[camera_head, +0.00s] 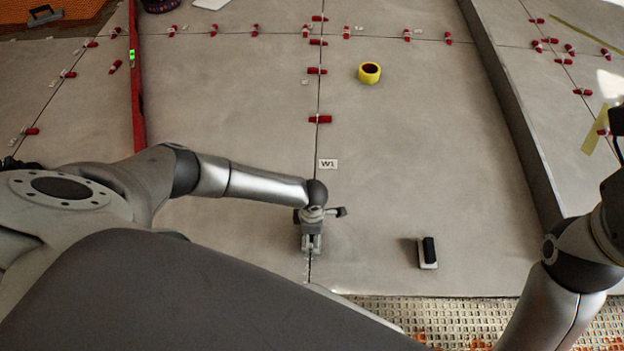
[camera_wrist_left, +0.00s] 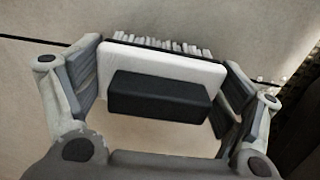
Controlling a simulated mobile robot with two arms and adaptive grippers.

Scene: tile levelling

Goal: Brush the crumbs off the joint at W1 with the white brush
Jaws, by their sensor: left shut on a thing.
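My left gripper (camera_head: 311,246) is over the joint (camera_head: 317,142) below the W1 label (camera_head: 328,164) in the head view. In the left wrist view its fingers (camera_wrist_left: 155,92) are shut on the white brush (camera_wrist_left: 125,62), one on each side. The brush has a white body, a black block handle and pale bristles pointing to the top of that view. Small pale crumbs (camera_wrist_left: 264,84) lie at the right of the wrist view. Whether the bristles touch the tile cannot be told. My right gripper is outside the head view.
A white block with a black top (camera_head: 428,254) lies on the tile to the right. A yellow tape roll (camera_head: 369,73) and several red clips (camera_head: 320,119) lie farther off. A raised grey edge (camera_head: 515,115) runs at right. The tile's near edge meets a waffled mat (camera_head: 455,318).

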